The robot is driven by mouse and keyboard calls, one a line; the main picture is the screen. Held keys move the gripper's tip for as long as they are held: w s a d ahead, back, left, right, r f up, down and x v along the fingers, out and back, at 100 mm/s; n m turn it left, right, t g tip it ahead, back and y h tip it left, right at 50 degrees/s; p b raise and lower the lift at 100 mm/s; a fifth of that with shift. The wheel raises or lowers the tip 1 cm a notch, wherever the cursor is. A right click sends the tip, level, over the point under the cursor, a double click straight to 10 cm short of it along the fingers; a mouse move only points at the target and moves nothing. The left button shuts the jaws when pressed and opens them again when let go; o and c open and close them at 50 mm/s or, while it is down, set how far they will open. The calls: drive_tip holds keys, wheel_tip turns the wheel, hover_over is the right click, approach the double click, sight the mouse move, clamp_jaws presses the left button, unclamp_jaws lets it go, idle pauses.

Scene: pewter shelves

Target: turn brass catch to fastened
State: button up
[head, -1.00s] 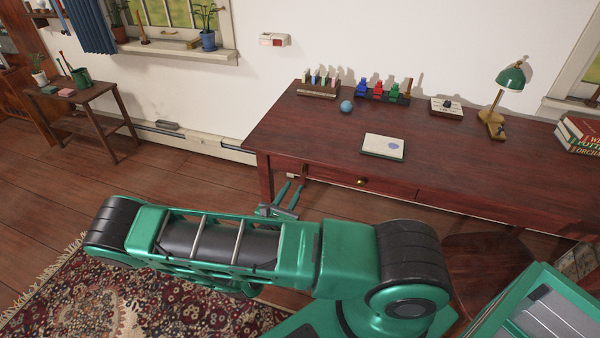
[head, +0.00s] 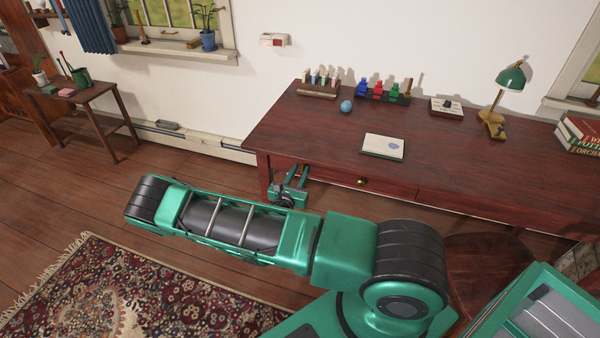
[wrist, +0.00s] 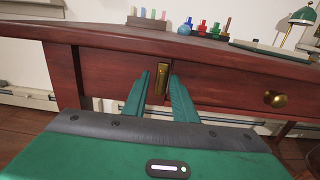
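The brass catch (wrist: 162,79) is a small upright brass piece on the front of the red-brown desk, left of the round brass drawer knob (wrist: 275,99). My gripper (wrist: 160,72) is open in the wrist view, with its two green fingers pointing at the desk front. The catch shows between the fingertips, with a finger on each side; I cannot tell whether either finger touches it. In the head view my gripper (head: 297,172) is at the desk's left front, and the catch cannot be made out there.
The desk top (head: 300,130) holds a notebook (head: 383,147), a blue ball (head: 346,106), colored figures (head: 378,89), a green lamp (head: 510,78) and books (head: 578,133). A small side table (head: 85,100) stands at the left. Open wooden floor lies between it and the desk.

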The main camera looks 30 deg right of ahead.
drive_tip(key=shift+d, duration=0.1)
clamp_jaws()
drive_tip(key=shift+w, duration=0.1)
drive_tip(key=shift+m, duration=0.3)
drive_tip(key=m, duration=1.7)
drive_tip(key=shift+f, duration=0.25)
drive_tip(key=shift+m, duration=0.3)
